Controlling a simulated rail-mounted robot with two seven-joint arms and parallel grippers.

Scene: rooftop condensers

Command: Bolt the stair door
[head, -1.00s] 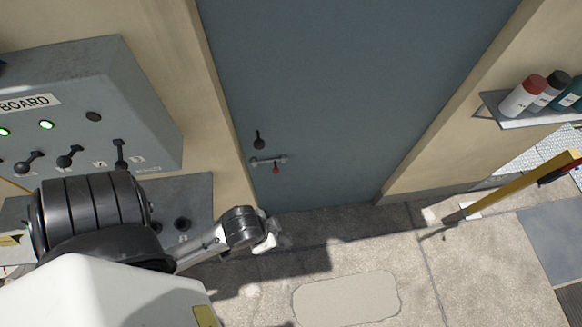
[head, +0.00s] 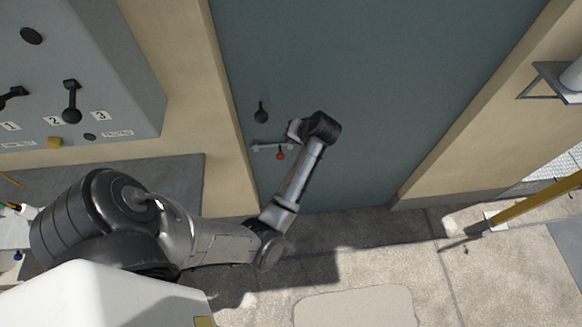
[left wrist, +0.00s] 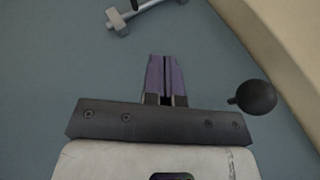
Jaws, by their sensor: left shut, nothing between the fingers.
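The stair door (head: 370,60) is a flat grey-blue panel and looks closed in its cream frame. Low on its left side is a small grey bolt bar (head: 266,147) with a red knob (head: 281,156) under it. A black ball-ended handle (head: 261,115) sits just above. My left gripper (head: 294,130) is beside these fittings, to the right of the black handle. In the left wrist view its fingers (left wrist: 165,78) are shut and empty. The black ball (left wrist: 257,97) is right of them, apart; part of a grey bar fitting (left wrist: 118,20) shows at the top. My right gripper is not in view.
A grey switch board (head: 95,55) with black levers is on the wall at left, above a grey shelf (head: 180,172). A wall bracket shelf (head: 545,80) and a yellow bar (head: 540,203) are at right. The paving before the door is clear.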

